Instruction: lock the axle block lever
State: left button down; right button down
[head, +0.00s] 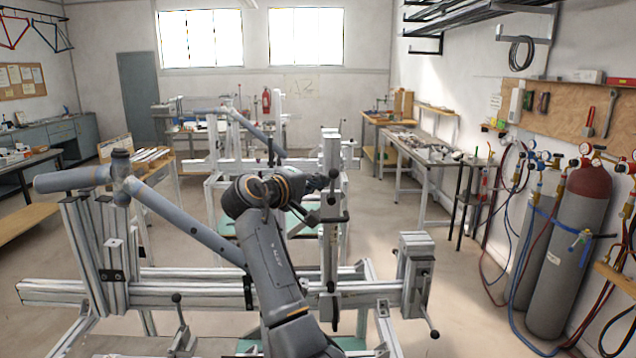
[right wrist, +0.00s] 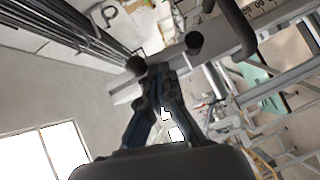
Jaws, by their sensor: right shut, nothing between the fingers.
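Several ball-ended dark levers sit on the aluminium frame jig; I cannot tell for certain which belongs to the axle block. One dark lever (head: 334,176) is on the upright post (head: 330,232) in the middle. Another lever (head: 432,326) hangs angled down from the block (head: 413,268) on the right. My right gripper (head: 318,184) is shut and empty, close to the top of the middle post. In the right wrist view, its fingers (right wrist: 160,82) meet beside a bar with dark round knobs (right wrist: 194,41); contact is unclear. My left gripper is out of view.
A grey-blue bicycle tube assembly (head: 122,180) is held at the left of the jig. The long horizontal rail (head: 170,292) crosses in front. A further lever (head: 177,316) stands at lower left. Gas cylinders (head: 568,250) and hoses stand at the right wall.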

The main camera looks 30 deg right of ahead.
jog(key=shift+s+d+r+m+y+p, duration=0.3)
jog(key=shift+d+m+y, duration=0.1)
jog(key=shift+m+y, duration=0.15)
jog(key=shift+s+d+r+m+y+p, duration=0.2)
jog(key=shift+d+m+y+p, duration=0.15)
jog(key=shift+m+y, duration=0.2)
jog(key=d+m+y+p, duration=0.1)
jog(key=s+d+m+y, duration=0.1)
jog(key=y, duration=0.1)
jog(key=shift+s+d+f+m+t+p, duration=0.1)
jog(key=shift+s+f+m+t+p, duration=0.05)
jog(key=shift+m+t+p, duration=0.2)
jog(key=d+m+y, duration=0.1)
jog(key=s+d+f+m+t+y+p, duration=0.1)
jog(key=y, duration=0.1)
jog(key=shift+s+f, duration=0.1)
jog(key=shift+s+d+f+m+t+y, duration=0.25)
jog(key=shift+f+m+t+y, duration=0.15)
jog(key=shift+m+t+y, duration=0.15)
jog(key=shift+s+d+f+m+t+y, duration=0.1)
jog(key=shift+d+f+m+t+y, duration=0.25)
jog(key=shift+y, duration=0.3)
jog(key=shift+f, duration=0.1)
jog(key=shift+a+p, duration=0.1)
jog(key=shift+p, duration=0.2)
